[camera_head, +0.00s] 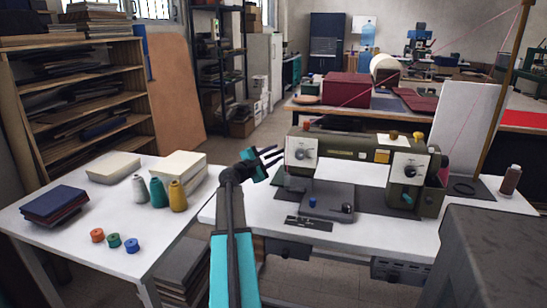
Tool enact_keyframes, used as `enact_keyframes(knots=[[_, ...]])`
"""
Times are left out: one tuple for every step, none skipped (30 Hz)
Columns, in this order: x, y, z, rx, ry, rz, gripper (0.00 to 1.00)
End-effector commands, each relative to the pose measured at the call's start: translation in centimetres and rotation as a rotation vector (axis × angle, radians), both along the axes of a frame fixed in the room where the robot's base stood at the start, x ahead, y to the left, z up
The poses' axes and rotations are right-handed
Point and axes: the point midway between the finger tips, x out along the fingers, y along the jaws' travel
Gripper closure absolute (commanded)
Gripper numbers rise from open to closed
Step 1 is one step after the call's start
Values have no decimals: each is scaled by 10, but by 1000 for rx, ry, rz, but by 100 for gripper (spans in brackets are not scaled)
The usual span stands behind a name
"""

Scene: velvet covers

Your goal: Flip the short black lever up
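A green sewing machine (345,147) stands on the white table at the middle right. It has a white dial plate (303,151) on its left end and another dial plate (408,167) on its right head. The short black lever is too small for me to tell apart from the other dark parts. My gripper (279,155) is left of the machine's left end, above the table. Its dark prongs are apart, with nothing seen between them.
A left white table (75,225) holds dark books, thread cones (177,195), pale blocks and small coloured spools. A dark grey block (490,250) fills the lower right.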

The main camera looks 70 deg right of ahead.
Motion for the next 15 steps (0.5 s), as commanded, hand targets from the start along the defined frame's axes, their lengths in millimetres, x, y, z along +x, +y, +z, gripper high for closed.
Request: enact_keyframes(knots=[[-1, -4, 0, 0, 0, 0, 69], [-1, -6, 0, 0, 0, 0, 69], [-2, -7, 0, 0, 0, 0, 69], [-2, -8, 0, 0, 0, 0, 69], [-3, -9, 0, 1, 0, 1, 69], [-3, -9, 0, 1, 0, 1, 69], [-3, -9, 0, 1, 0, 1, 69], [-3, -10, 0, 1, 0, 1, 69], [-3, -10, 0, 1, 0, 1, 69], [-3, -10, 0, 1, 0, 1, 69], [-3, -10, 0, 1, 0, 1, 69], [-3, -9, 0, 0, 0, 0, 69], [-3, -9, 0, 0, 0, 0, 69], [-4, -9, 0, 0, 0, 0, 69], [-4, -9, 0, 0, 0, 0, 72]])
